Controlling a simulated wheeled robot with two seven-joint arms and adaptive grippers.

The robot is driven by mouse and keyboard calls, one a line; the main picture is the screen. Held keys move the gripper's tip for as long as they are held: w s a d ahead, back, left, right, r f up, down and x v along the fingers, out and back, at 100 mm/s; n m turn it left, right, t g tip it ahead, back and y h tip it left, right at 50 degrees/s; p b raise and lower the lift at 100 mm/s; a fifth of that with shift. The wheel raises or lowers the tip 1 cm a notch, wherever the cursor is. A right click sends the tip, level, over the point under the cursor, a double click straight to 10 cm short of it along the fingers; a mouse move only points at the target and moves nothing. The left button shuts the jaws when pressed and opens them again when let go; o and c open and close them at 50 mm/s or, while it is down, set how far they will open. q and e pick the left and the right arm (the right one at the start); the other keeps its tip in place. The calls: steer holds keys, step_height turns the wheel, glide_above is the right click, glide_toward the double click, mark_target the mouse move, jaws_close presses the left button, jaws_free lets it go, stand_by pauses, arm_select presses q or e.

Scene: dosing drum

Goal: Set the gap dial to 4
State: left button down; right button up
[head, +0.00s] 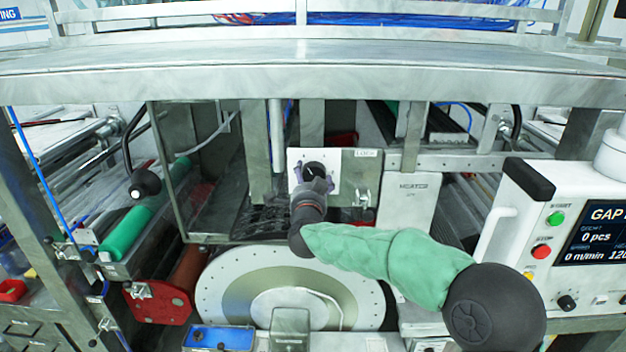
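The gap dial (314,169) is a round black knob on a white square plate (333,158), at the middle of the head view under the steel beam. A small light mark shows on the knob, but the scale and the number it points at are too small to read. My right gripper (314,178) is right in front of the dial, its fingers spread to either side of the knob. It looks open, and I see no clear contact between fingers and knob. The gripper hides the lower part of the knob and plate. My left gripper is not in view.
A large pale disc (225,295) stands below my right arm. A control panel (575,240) with green and red buttons and a screen is at the right. A steel beam (310,75) crosses above the dial. A black ball handle (145,183) sticks out at the left.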

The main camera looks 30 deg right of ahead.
steer(key=shift+w, duration=0.1)
steer(key=shift+s+d+r, duration=0.1)
steer(key=shift+s+r, duration=0.05)
steer(key=shift+s, duration=0.35)
steer(key=v, duration=1.1)
steer(key=shift+a, duration=0.4)
